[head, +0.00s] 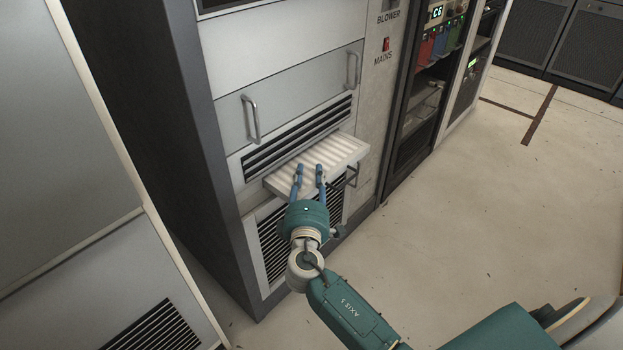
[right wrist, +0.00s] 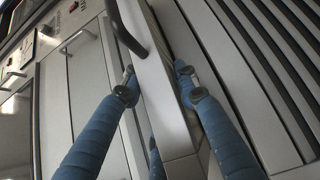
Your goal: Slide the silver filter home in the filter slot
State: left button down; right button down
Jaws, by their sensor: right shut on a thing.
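The silver filter (head: 325,157), a flat tray with a pale pleated top, sticks partway out of the filter slot in the grey rack cabinet, below a louvred vent. A dark handle (head: 352,174) is on its front edge near the right end. My right gripper (head: 309,171) is at the filter's front edge, left of the handle. In the right wrist view the blue fingers (right wrist: 155,78) lie on both sides of the filter's silver front (right wrist: 166,105), shut on it. The handle arches near the top of that view. The slot's inside is hidden by the filter. My left gripper is out of view.
A louvred panel (head: 270,243) lies below the slot, and a drawer front with two handles (head: 280,105) is above. An open equipment rack (head: 425,105) stands to the right. A pale cabinet (head: 60,130) is close on the left. The floor (head: 480,200) at right is clear.

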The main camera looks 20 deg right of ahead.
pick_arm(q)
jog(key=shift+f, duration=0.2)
pick_arm(e)
jog(key=shift+w+a+r, duration=0.1)
jog(key=shift+w+a, duration=0.15)
jog(key=shift+w, duration=0.3)
